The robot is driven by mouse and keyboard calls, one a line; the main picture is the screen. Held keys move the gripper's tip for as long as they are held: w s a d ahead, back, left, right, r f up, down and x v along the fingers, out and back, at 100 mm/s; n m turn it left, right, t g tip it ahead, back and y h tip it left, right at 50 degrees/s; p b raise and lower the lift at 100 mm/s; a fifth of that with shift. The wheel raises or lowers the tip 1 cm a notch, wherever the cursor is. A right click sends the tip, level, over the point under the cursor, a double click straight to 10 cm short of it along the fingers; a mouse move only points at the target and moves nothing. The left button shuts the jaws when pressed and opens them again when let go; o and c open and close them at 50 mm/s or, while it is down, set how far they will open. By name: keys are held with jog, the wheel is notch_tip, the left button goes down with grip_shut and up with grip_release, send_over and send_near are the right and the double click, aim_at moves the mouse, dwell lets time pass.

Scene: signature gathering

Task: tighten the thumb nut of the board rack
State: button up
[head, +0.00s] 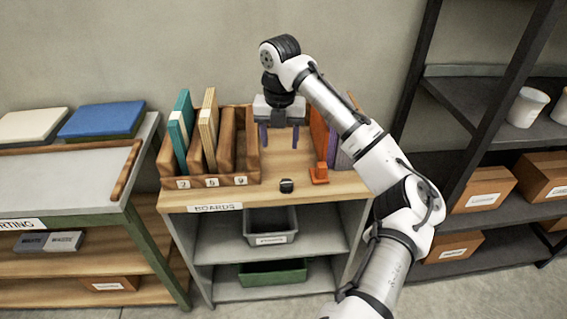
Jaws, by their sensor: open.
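The wooden board rack (224,180) stands on the left of the cabinet labelled BOARDS, with numbered slots. It holds a teal board (180,135) and a tan board (208,125) upright. A small dark knob-like piece (286,186) sits near the cabinet top's front edge, right of the rack; I cannot tell whether it is the thumb nut. My gripper (279,145) points down with its fingers apart and nothing seen between them. It is behind the dark piece in the picture and right of the rack. Its height above the top is hard to tell.
An orange piece (319,175) and upright orange and purple boards (320,135) stand at the right, partly behind my arm. A sorting table (70,175) is left; dark shelves with boxes (484,188) are right.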

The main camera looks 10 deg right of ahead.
aim_at(286, 183)
jog(key=f, duration=0.4)
jog(key=d+f+p, duration=0.1)
jog(key=f, duration=0.4)
jog(key=f+p, duration=0.1)
jog(key=f, duration=0.3)
jog(key=shift+s+d+f, duration=0.25)
jog(key=shift+d+f, duration=0.1)
jog(key=shift+f, duration=0.05)
jog(key=shift+c, duration=0.2)
jog(key=c, duration=1)
